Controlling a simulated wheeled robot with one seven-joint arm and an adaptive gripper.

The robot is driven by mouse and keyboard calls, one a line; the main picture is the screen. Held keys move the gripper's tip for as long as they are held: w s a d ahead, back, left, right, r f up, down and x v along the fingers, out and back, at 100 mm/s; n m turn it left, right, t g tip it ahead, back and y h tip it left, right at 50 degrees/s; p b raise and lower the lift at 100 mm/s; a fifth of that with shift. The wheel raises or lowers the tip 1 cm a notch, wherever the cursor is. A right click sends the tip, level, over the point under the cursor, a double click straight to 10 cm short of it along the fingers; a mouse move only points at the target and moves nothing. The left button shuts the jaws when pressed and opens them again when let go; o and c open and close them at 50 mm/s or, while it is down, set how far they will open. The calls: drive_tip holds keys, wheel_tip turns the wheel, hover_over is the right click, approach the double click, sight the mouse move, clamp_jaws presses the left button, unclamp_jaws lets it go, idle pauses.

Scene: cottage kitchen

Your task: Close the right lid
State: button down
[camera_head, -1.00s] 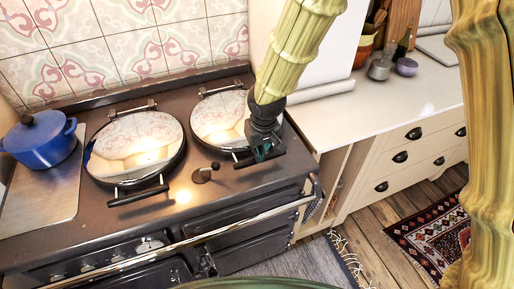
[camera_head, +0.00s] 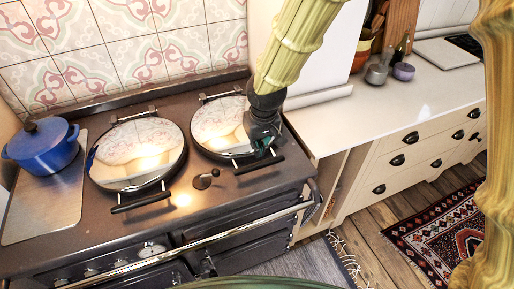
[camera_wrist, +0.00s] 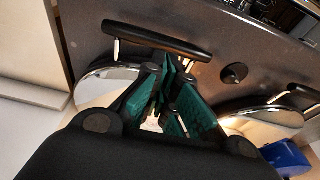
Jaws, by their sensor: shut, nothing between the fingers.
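The right lid (camera_head: 215,125) is a round mirrored cover lying flat over the right hotplate of the dark range. Its black front handle (camera_head: 259,165) sticks out toward the front edge; the handle also shows in the wrist view (camera_wrist: 157,41). My gripper (camera_head: 263,148) is over the lid's front right part, just behind the handle. Its teal fingers (camera_wrist: 172,95) are shut and empty. I cannot tell whether they touch the lid. My gripper hides part of the lid's right side.
The left lid (camera_head: 137,155) also lies flat, with its own front handle (camera_head: 141,202). A blue pot (camera_head: 42,147) stands on a metal plate at the left. A small knob (camera_head: 205,179) stands between the lids. A white counter (camera_head: 400,105) adjoins at the right.

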drive_tip(key=s+d+r+b, duration=0.1)
drive_tip(key=s+r+b, duration=0.1)
drive_tip(key=s+r, duration=0.2)
drive_tip(key=shift+d+r, duration=0.4)
drive_tip(key=shift+r, duration=0.95)
drive_tip(key=shift+s, duration=0.1)
